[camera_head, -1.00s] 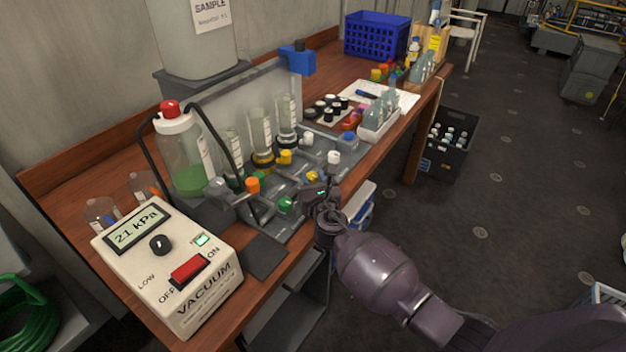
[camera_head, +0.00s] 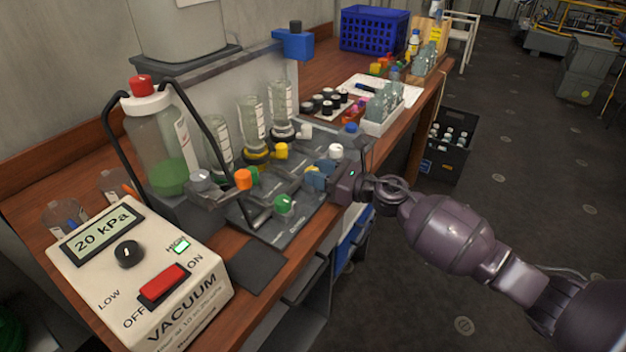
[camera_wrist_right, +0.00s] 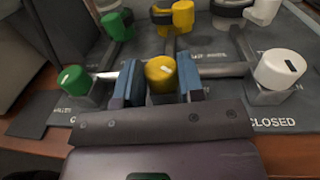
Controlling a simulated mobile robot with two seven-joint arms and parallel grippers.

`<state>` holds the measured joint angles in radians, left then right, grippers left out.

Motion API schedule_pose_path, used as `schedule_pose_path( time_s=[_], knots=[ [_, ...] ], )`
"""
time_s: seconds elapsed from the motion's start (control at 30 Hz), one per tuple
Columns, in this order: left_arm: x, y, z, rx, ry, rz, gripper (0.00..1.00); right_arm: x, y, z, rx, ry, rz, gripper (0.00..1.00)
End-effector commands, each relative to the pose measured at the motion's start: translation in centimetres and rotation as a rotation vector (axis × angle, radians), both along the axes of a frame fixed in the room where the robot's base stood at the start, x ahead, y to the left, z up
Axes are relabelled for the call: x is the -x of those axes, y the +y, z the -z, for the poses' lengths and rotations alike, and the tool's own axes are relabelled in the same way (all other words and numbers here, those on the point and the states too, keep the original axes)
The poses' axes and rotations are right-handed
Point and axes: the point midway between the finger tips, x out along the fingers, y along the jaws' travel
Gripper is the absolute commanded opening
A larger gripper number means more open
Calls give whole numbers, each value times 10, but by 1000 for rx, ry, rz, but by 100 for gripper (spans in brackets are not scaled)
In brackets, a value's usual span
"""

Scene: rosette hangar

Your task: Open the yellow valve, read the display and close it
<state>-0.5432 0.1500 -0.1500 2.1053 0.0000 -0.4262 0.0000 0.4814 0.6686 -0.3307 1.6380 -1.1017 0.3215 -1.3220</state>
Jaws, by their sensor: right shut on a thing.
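The front yellow valve knob (camera_wrist_right: 161,72) sits between the blue fingers of my right gripper (camera_wrist_right: 160,82) in the right wrist view, with a pale mark on its top. My right gripper is shut on this knob. In the head view my right gripper (camera_head: 318,178) reaches the panel's front edge from the right, and its fingers mostly hide the knob. The display (camera_head: 102,233) on the white vacuum box (camera_head: 75,273) reads 20 kPa. My left gripper is not in view.
A green knob (camera_wrist_right: 74,80) and a white knob (camera_wrist_right: 279,68) flank the yellow one. Another yellow valve (camera_head: 281,150) stands further back, by glass cylinders (camera_head: 252,122). An orange knob (camera_head: 243,179) and a bottle with green liquid (camera_head: 160,145) stand left.

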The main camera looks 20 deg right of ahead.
Motion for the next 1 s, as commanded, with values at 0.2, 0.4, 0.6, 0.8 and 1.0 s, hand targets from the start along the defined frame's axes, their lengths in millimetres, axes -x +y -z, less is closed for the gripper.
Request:
schedule_pose_path(
  time_s=[0.2, 0.4, 0.6, 0.8, 1.0],
  knots=[
    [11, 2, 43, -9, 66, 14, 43, -3, -3, 19, 0, 21, -200, 12],
    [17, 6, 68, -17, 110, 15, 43, -6, -4, 17, -2, 19, -377, 12],
    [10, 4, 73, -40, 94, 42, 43, -9, -5, 13, -3, 14, -527, 12],
    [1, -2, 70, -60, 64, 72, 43, -10, -5, 9, -3, 11, -632, 12],
    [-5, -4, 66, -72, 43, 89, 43, -11, -5, 5, -2, 8, -690, 12]
  ],
)
